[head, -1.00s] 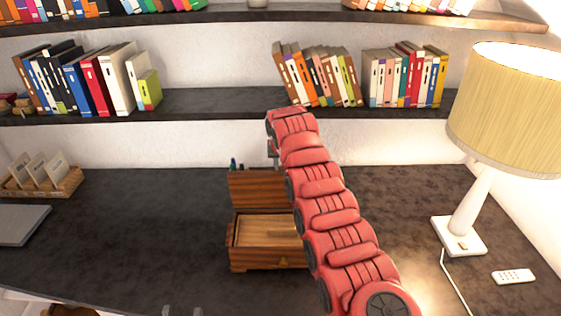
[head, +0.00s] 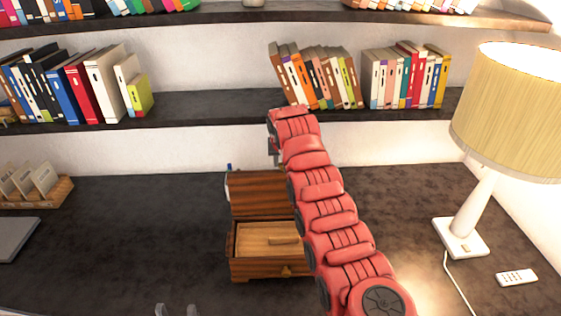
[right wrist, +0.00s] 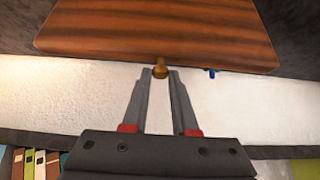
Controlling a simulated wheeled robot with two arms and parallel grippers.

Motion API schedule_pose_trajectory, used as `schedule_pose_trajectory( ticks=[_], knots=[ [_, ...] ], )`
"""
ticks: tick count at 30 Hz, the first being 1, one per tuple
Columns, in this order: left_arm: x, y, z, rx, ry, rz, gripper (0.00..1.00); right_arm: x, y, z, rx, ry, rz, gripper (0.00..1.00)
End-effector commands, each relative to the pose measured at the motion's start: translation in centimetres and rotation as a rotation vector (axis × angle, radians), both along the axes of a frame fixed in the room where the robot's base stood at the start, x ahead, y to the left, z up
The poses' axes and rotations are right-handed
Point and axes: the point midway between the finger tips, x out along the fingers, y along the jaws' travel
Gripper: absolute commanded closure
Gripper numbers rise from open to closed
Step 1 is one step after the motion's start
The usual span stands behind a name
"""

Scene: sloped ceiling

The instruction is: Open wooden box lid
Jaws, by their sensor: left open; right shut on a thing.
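The wooden box (head: 242,268) stands on the dark desk, partly hidden behind my right arm. Its striped lid (head: 257,190) is raised at the back, about upright, and the lighter wooden inside (head: 255,240) is exposed. In the right wrist view the lid (right wrist: 150,25) fills the top, with a small brass knob (right wrist: 160,71) on its edge. My right gripper (right wrist: 160,74) is shut on this knob. In the head view my right gripper is mostly hidden behind the arm, near the wall. My left gripper (head: 178,310) is open and empty at the bottom edge, only its tips showing.
A lamp (head: 468,225) and a white remote (head: 516,277) are on the right. A card holder (head: 45,193) and a grey flat object (head: 15,237) are on the left. A bookshelf (head: 200,105) runs above the desk's back. The desk left of the box is clear.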

Motion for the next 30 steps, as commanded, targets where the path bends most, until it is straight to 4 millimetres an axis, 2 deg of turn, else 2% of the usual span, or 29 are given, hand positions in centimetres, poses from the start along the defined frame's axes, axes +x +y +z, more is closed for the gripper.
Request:
schedule_pose_trajectory(
  ticks=[7, 8, 12, 23, 30],
  knots=[
    [0.0, 0.0, 0.1, 0.000, 0.000, 0.000, 0.50, 0.1, 0.0, 0.4, 0.001, -0.007, 0.000, 1.00],
    [0.0, 0.0, 0.1, 0.000, 0.000, 0.000, 0.50, 0.1, 0.0, 0.4, 0.001, -0.006, 0.000, 0.68],
    [0.0, 0.0, 0.1, 0.000, 0.000, 0.000, 0.50, 0.1, 0.0, 0.3, 0.001, -0.004, 0.000, 0.45],
    [0.0, 0.0, -0.2, 0.000, 0.000, 0.000, 0.50, 0.0, 0.0, 0.3, 0.000, -0.002, 0.000, 0.45],
    [0.0, 0.0, -1.5, 0.000, 0.000, 0.000, 0.50, -1.1, 0.1, 2.2, 0.001, -0.008, 0.002, 0.45]
  ],
)
